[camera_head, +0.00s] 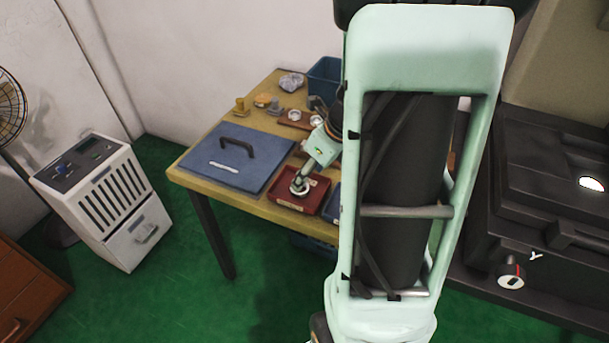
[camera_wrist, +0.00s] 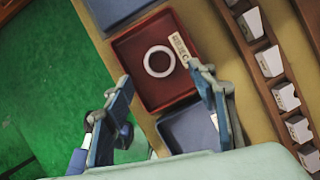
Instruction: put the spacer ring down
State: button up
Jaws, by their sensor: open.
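The spacer ring (camera_wrist: 159,61) is a pale flat ring. In the wrist view it lies in the red tray (camera_wrist: 128,53), beside a white label on the tray's side. In the head view the red tray (camera_head: 316,203) stands near the table's front edge, and my gripper (camera_head: 299,187) is over it. My gripper also shows in the wrist view (camera_wrist: 162,82), its fingers spread wide and apart from the ring. Nothing is between the fingers. My own arm hides part of the table in the head view.
A blue board with a black handle (camera_head: 262,172) lies left of the red tray. A blue tray (camera_wrist: 190,130) adjoins the red one. Several small white labelled blocks (camera_wrist: 270,62) stand in a row at right in the wrist view. A blue bin (camera_head: 325,76) stands at the back.

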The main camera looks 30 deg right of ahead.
jog(key=p+v, duration=0.2)
jog(key=v, duration=0.4)
jog(key=shift+r, duration=0.25)
jog(key=shift+s, duration=0.1)
